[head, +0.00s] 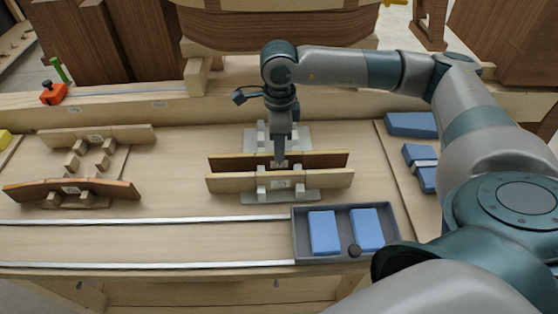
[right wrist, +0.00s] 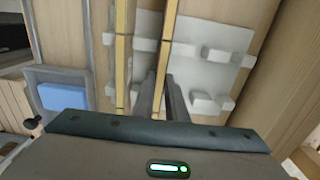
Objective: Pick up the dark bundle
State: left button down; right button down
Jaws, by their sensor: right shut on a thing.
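A dark brown bundle (head: 237,162), a long thin strip standing on edge, is in the rear slots of the middle grey rack. It also shows in the right wrist view (right wrist: 167,38). My right gripper (head: 280,161) comes down on its middle from above, shut on it, with one finger on each side in the right wrist view (right wrist: 163,98). The fingertips partly hide the strip's centre. A lighter bundle (head: 235,183) with a small label stands parallel just in front, in the same rack (head: 250,198). My left gripper is not in view.
At the left, a wooden stand holds a light bundle (head: 120,133) and a dark bundle (head: 105,191). A grey tray (head: 340,205) with two blue blocks (head: 324,232) and a dark knob is in front. Blue blocks (head: 412,123) lie at the right. The board between stand and rack is clear.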

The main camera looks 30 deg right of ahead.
jog(key=shift+r, duration=0.1)
dwell(0.5)
jog(key=shift+r+b, duration=0.5)
jog(key=shift+b, duration=0.05)
jog(key=r, duration=0.1)
jog(key=r+b, duration=0.2)
jog(key=shift+s+d, duration=0.35)
jog(key=shift+d, duration=0.05)
jog(key=s+d+r+b, duration=0.4)
jog(key=s+d+r, duration=0.3)
jog(key=s, duration=0.1)
jog(key=shift+f, duration=0.1)
